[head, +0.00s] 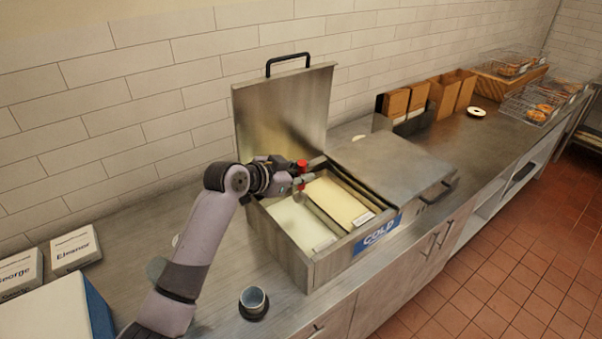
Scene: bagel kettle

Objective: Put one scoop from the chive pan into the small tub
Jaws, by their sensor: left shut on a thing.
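My left gripper (297,183) reaches over the back of the open cold well and is shut on a red-handled tool (302,166), apparently the scoop. The scoop's lower end is hidden by the gripper and the pan. Below are two pans: a left one with pale whitish spread (296,218) and a right one with cream-yellow spread (340,202). Their small labels are too small to read, so I cannot tell which is chive. A small round tub (253,298) stands on a dark base on the counter, in front of the well. My right gripper is not in view.
The cold well's hinged lid (284,112) stands open behind the pans; a second lid (392,163) is closed on the right. Boxes with names (75,250) stand at left. Paper bags (419,98) and bagel baskets (530,103) are farther right. Counter around the tub is clear.

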